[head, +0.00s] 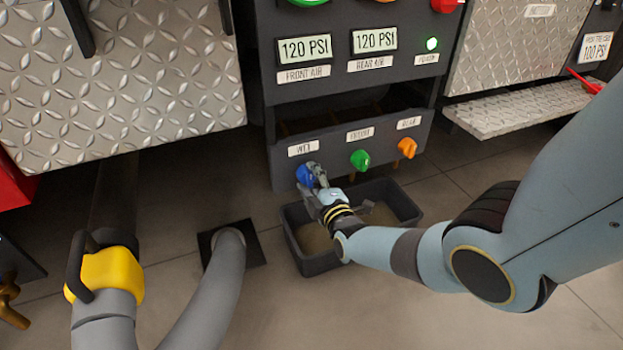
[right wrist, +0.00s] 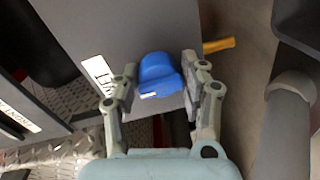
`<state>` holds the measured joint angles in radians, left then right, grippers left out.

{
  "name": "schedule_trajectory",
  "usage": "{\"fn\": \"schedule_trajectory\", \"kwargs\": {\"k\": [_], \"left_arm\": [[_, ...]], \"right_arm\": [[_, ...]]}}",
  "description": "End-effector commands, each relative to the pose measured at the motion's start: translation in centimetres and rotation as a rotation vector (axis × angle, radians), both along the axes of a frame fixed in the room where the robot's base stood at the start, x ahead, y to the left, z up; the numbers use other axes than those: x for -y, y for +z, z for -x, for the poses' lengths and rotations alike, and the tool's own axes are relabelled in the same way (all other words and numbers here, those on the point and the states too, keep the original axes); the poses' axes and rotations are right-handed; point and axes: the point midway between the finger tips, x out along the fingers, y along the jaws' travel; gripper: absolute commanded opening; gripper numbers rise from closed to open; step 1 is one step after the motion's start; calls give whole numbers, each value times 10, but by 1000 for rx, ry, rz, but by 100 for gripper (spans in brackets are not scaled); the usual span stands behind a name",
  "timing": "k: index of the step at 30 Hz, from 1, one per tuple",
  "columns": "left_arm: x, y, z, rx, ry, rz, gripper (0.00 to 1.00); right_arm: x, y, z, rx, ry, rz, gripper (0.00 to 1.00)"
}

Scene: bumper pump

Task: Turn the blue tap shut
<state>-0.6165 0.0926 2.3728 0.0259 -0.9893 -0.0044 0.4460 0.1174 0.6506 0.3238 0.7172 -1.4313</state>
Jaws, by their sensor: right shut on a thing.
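The blue tap (head: 303,176) sits under the label WET on the dark lower panel (head: 338,148), at the left of a row of taps. My right gripper (head: 317,178) reaches it from the lower right and covers part of it. In the right wrist view, the blue tap (right wrist: 158,74) is between the two fingers of the gripper (right wrist: 161,84), which is shut on it. My left gripper is not in view.
A green tap (head: 360,160) and an orange tap (head: 407,147) are to the right on the same panel. A dark tray (head: 297,251) with murky liquid stands below. A grey hose (head: 224,285) and a yellow-collared hose (head: 110,275) are at the lower left.

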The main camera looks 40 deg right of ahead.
Motion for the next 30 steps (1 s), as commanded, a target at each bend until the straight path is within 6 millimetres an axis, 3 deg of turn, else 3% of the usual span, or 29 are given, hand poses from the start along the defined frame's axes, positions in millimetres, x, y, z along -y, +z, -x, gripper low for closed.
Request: {"fn": "schedule_trajectory", "kwargs": {"k": [13,14,18,30], "left_arm": [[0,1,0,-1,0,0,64],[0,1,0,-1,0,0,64],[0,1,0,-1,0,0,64],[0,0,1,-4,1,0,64]], "right_arm": [[2,0,1,-1,-2,11,11],[2,0,1,-1,-2,11,47],[1,0,1,-1,-1,10,65],[-2,0,9,-2,0,9,65]]}}
